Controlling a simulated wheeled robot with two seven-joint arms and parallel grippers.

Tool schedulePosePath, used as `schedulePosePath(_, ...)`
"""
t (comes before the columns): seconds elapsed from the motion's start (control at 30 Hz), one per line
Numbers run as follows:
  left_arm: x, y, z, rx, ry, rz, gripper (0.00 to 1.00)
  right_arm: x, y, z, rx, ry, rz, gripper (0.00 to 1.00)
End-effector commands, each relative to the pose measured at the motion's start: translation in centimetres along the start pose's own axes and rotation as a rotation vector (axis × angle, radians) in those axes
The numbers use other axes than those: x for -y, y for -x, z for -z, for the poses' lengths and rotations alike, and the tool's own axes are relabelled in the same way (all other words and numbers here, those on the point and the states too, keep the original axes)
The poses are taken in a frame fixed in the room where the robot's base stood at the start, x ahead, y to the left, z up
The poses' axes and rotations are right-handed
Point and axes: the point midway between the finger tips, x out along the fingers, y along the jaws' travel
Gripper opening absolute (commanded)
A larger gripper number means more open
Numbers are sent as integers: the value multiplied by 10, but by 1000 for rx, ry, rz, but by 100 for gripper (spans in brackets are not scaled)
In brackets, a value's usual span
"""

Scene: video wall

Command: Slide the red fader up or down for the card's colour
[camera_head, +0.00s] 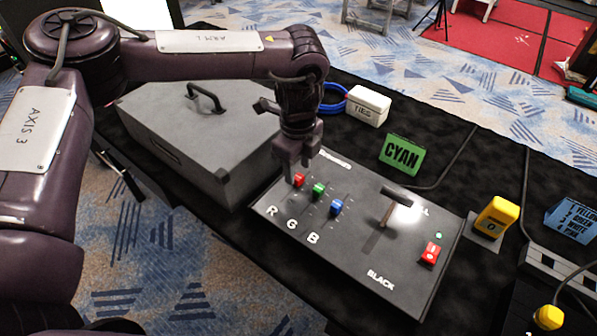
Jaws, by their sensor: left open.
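The red fader (299,180) is a small red cap at the upper left of the dark control panel (345,262), above the letter R. A green fader (319,189) and a blue fader (336,207) stand to its right, above G and B. The green card (402,155) reads CYAN and stands behind the panel. My left gripper (292,176) points down at the red fader with its jaws open. Its fingers are around or just above the cap; I cannot tell whether they touch it. My right gripper is not in view.
A T-handled lever (387,212) and a red switch (430,253) are on the panel's right part. A grey case (190,135) stands close on the left. A white TIES box (367,105), a yellow device (497,216) and a blue card (573,220) are also on the black table.

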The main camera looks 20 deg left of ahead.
Motion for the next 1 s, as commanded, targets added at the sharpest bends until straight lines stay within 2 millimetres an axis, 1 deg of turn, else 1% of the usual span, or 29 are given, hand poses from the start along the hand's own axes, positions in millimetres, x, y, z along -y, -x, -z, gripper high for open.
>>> schedulePosePath(0.03,0,-8,0,1,0,-2,44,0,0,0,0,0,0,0)
schedulePosePath(0.2,0,-24,0,1,-1,0,44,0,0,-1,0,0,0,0)
schedulePosePath(0.3,0,-27,0,1,-1,1,44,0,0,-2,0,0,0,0)
schedulePosePath(0.5,0,-28,0,1,-1,2,44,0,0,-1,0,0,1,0)
schedulePosePath(0.53,0,-28,0,1,-1,2,42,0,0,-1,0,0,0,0)
schedulePosePath(0.8,0,-27,0,0,-1,2,7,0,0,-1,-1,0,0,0)
schedulePosePath(0.87,0,-27,0,0,-2,2,0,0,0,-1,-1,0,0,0)
schedulePosePath(1.0,0,-27,0,0,-2,2,0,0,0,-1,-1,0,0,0)
